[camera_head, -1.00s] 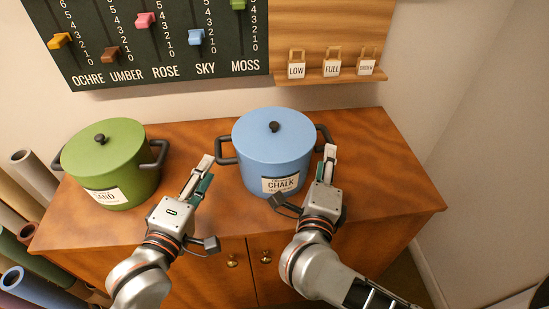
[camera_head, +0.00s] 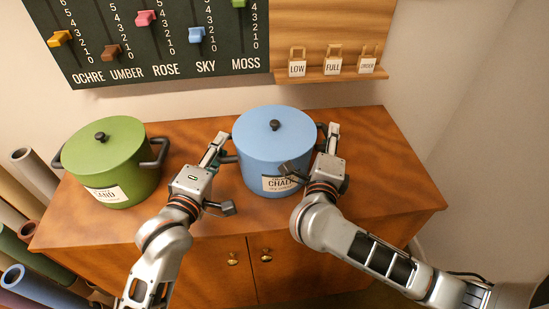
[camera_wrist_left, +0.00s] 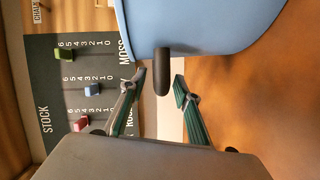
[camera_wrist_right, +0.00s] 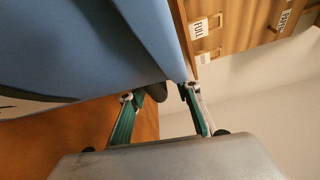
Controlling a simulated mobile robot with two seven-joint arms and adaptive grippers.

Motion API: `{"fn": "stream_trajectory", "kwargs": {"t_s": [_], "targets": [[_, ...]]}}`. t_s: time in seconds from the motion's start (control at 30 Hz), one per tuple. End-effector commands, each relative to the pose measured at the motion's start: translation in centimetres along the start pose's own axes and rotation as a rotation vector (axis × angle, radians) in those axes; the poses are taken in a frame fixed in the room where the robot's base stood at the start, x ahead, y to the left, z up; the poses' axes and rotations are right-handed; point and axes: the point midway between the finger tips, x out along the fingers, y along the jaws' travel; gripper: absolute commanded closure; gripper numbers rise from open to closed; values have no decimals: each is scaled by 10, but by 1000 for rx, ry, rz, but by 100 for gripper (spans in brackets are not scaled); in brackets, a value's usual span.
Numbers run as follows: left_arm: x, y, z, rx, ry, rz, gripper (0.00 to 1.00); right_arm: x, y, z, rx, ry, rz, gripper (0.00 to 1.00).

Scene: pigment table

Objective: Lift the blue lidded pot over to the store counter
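The blue lidded pot (camera_head: 262,160) stands upright on the wooden cabinet top, its lid on with a black knob (camera_head: 275,125) and a label reading CHALK. My left gripper (camera_head: 216,148) is at the pot's left handle. In the left wrist view its fingers (camera_wrist_left: 157,85) are apart, with the dark handle (camera_wrist_left: 163,72) between or just beyond the tips. My right gripper (camera_head: 332,138) is at the right side. In the right wrist view its fingers (camera_wrist_right: 160,92) are apart, with part of the dark handle (camera_wrist_right: 156,92) between them. Neither gripper is visibly closed on a handle.
A green lidded pot (camera_head: 112,165) stands at the left of the cabinet top (camera_head: 385,180). A slider board (camera_head: 160,40) hangs on the wall, and a small shelf (camera_head: 345,78) carries LOW and FULL tags. Rolled tubes (camera_head: 35,175) stand at the left. The cabinet top's right end is clear.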

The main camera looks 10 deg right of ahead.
Motion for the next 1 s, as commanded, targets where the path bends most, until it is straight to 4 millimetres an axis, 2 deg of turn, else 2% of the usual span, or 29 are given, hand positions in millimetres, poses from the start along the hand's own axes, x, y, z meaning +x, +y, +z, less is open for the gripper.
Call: {"fn": "stream_trajectory", "kwargs": {"t_s": [0.07, 0.1, 0.2, 0.53, 1.0], "targets": [[0, 0, 0, 0, 0, 0, 68, 0, 0, 0, 0, 0, 0, 67], [0, 0, 0, 0, 0, 0, 79, 0, 0, 0, 0, 0, 0, 78], [0, 0, 0, 0, 0, 0, 100, 0, 0, 0, 0, 0, 0, 100], [0, 0, 0, 0, 0, 0, 100, 0, 0, 0, 2, 0, 1, 100], [-1, 18, -4, 3, 3, 10, 100, -1, -18, 4, 6, -3, -8, 100]]}}
